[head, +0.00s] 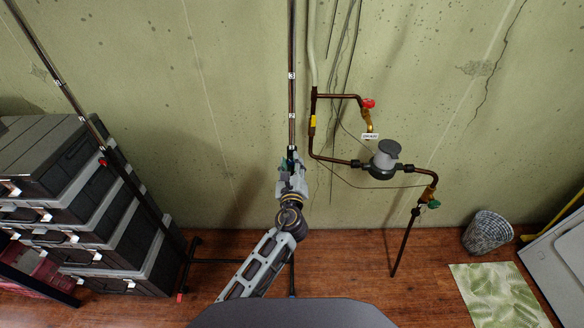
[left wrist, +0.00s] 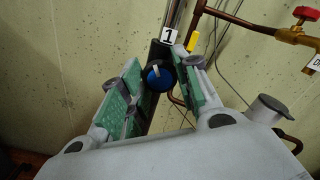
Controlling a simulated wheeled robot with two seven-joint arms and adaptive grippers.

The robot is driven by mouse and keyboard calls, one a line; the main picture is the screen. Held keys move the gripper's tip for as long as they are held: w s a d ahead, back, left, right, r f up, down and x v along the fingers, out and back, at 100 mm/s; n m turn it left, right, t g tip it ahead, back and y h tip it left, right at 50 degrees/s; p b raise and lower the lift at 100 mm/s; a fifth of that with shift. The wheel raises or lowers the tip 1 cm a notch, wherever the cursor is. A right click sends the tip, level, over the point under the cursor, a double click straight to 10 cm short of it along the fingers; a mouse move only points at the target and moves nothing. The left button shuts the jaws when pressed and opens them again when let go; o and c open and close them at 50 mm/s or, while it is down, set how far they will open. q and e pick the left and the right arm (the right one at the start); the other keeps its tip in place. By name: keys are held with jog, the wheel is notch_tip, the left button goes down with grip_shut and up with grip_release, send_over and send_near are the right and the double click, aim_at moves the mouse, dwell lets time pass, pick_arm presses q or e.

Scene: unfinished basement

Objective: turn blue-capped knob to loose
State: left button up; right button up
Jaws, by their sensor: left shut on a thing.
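The blue-capped knob (left wrist: 159,79) has a black rim and a pale pointer line, which points up and slightly left in the left wrist view. It sits on a dark upright pole, just below a white tag marked 1 (left wrist: 169,35). My left gripper (left wrist: 160,68) is shut on the knob, with a green-padded finger on each side. In the head view my left gripper (head: 291,165) is at the pole (head: 292,75) and hides the knob. My right gripper is in neither view.
Right of the pole are copper pipes with a red-handled valve (head: 368,104), a grey meter (head: 384,157) and a green-handled valve (head: 434,204). Stacked drawers (head: 110,215) and another tagged pole (head: 95,123) stand left. A wire basket (head: 487,232) stands at right.

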aim_at(292, 132)
pick_arm(q)
jog(key=shift+n, duration=0.4)
jog(key=o, duration=1.1)
jog(key=shift+c, duration=0.2)
jog(key=shift+r, duration=5)
